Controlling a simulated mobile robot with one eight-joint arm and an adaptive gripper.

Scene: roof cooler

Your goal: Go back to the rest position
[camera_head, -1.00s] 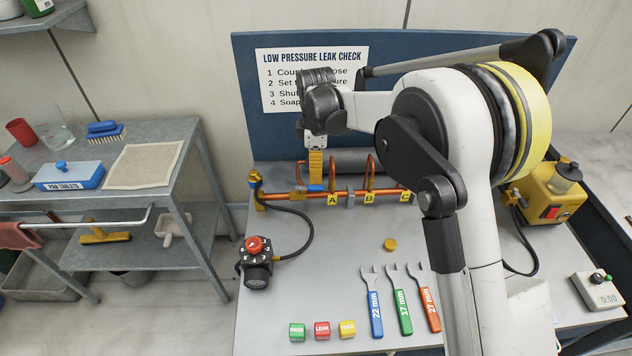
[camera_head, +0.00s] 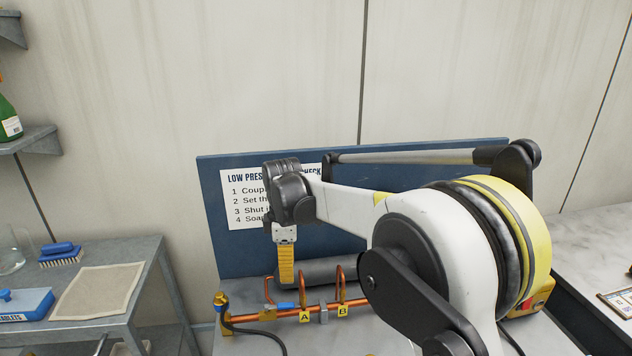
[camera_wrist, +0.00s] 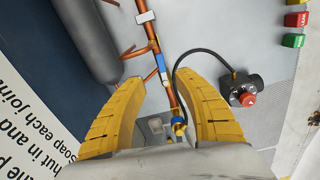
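My gripper (camera_head: 286,264) is above the back of the bench, in front of the blue board (camera_head: 430,170). In the wrist view its two yellow fingers (camera_wrist: 165,103) stand wide apart with nothing between them but the view of the copper pipe below. The copper pipe (camera_head: 270,316) with a blue valve handle and yellow A and B tags runs along the bench under the gripper. The pipe and its blue handle (camera_wrist: 160,63) also show in the wrist view, with a brass fitting (camera_wrist: 179,126) at the end.
A grey cylinder (camera_head: 325,269) lies behind the pipe. A black hose links to a regulator with a red knob (camera_wrist: 248,99). Red and green blocks (camera_wrist: 294,40) lie farther off. A grey side table (camera_head: 140,275) with a cloth, brush and blue box stands at left.

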